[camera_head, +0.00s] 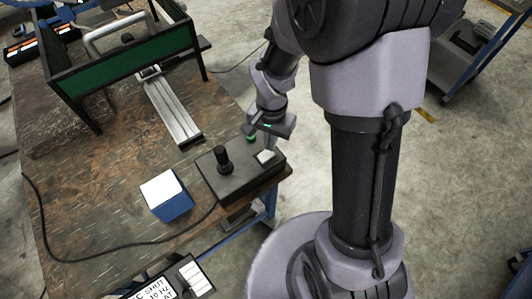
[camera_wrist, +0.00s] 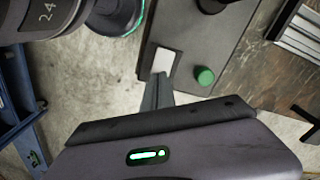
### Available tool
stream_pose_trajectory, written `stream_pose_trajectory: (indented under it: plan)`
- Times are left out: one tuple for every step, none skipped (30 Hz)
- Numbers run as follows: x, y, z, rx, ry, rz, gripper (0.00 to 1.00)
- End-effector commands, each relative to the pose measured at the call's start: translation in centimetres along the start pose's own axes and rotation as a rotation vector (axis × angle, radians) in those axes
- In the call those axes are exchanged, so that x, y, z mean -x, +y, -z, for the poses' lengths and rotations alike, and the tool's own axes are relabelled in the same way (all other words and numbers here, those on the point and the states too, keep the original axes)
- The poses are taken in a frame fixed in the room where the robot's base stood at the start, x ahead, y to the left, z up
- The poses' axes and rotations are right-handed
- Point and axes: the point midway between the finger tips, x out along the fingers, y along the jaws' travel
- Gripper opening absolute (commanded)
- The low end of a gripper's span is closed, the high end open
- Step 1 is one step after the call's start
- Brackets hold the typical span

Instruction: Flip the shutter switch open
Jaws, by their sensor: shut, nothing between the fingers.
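A dark control box (camera_head: 237,183) sits at the right front corner of the worn table. It carries a black upright knob (camera_head: 222,160), a green button (camera_head: 251,138) and a pale rectangular rocker (camera_head: 265,157), which looks like the shutter switch. My gripper (camera_head: 269,143) points down at the rocker's back edge. In the wrist view, the shut, empty fingers (camera_wrist: 160,78) end right at the edge of the pale rocker (camera_wrist: 165,62), with the green button (camera_wrist: 205,76) to their right. I cannot tell whether the fingertips touch the rocker. Its tilt is unclear.
A blue box with a white top (camera_head: 165,194) stands left of the control box. A black cable (camera_head: 110,255) runs over the table (camera_head: 110,205). Behind are a metal rail (camera_head: 172,108) and a green-panelled frame (camera_head: 130,62).

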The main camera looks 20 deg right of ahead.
Motion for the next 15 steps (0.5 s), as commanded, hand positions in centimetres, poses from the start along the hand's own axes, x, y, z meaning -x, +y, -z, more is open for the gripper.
stream_pose_trajectory:
  plan:
    - [0.00, 0.00, 0.00, 0.000, 0.000, 0.000, 0.00]
    - [0.00, 0.00, 0.00, 0.000, 0.000, 0.000, 0.00]
    - [0.00, 0.00, 0.00, 0.000, 0.000, 0.000, 0.00]
    - [0.00, 0.00, 0.00, 0.000, 0.000, 0.000, 0.00]
    - [0.00, 0.00, 0.00, 0.000, 0.000, 0.000, 0.00]
    - [0.00, 0.00, 0.00, 0.000, 0.000, 0.000, 0.00]
    - [0.00, 0.00, 0.00, 0.000, 0.000, 0.000, 0.00]
    - [-0.01, 0.00, 0.00, 0.000, 0.000, 0.000, 0.00]
    - [-0.04, 0.00, 0.00, 0.000, 0.000, 0.000, 0.00]
    - [-0.07, 0.00, 0.00, 0.000, 0.000, 0.000, 0.00]
    - [-0.11, 0.00, 0.00, 0.000, 0.000, 0.000, 0.00]
    - [-0.17, 0.00, 0.00, 0.000, 0.000, 0.000, 0.00]
    - [-0.22, 0.00, 0.00, 0.000, 0.000, 0.000, 0.00]
    - [-0.27, 0.00, 0.00, 0.000, 0.000, 0.000, 0.00]
    - [-0.34, 0.00, 0.00, 0.000, 0.000, 0.000, 0.00]
